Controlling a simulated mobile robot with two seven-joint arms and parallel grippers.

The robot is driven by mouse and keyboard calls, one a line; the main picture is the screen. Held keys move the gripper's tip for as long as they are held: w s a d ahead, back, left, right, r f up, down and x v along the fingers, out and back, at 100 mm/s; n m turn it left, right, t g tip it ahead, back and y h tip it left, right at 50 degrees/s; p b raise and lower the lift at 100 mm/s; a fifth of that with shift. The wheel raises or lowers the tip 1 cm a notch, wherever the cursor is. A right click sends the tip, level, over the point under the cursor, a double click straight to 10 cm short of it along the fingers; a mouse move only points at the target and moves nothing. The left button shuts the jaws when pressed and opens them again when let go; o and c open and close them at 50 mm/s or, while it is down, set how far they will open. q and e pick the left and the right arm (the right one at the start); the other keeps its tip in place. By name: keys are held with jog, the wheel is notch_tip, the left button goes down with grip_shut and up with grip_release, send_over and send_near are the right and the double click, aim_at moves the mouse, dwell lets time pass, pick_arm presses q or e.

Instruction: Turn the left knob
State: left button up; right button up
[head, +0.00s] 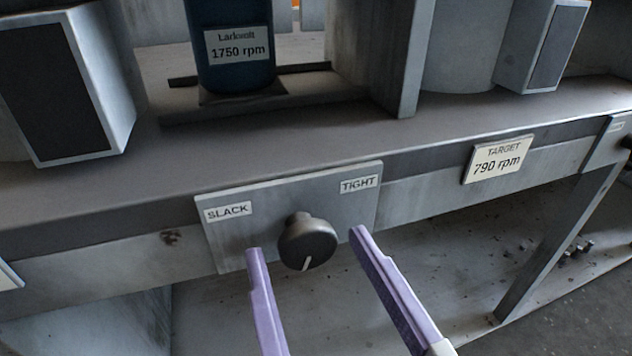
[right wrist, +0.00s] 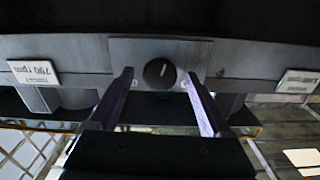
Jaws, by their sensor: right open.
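A dark round knob (head: 307,243) sits on a grey plate (head: 280,203) marked SLACK at left and TIGHT at right. Its white pointer line faces down and slightly left in the head view. My right gripper (head: 306,242) is open, with one purple finger on each side of the knob. Gaps show between both fingers and the knob. The right wrist view is upside down; there the knob (right wrist: 159,73) lies between the two open fingertips (right wrist: 159,74). I cannot tell how far the fingertips reach along the knob. My left gripper is out of view.
A TARGET 790 rpm sign (head: 497,159) is right of the plate. Part of another plate with a dark knob (head: 627,142) shows at the right edge. Behind stand a blue cylinder (head: 232,75) labelled 1750 rpm and grey housings (head: 62,85). Open space lies under the bench.

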grip_shut()
dwell(0.8)
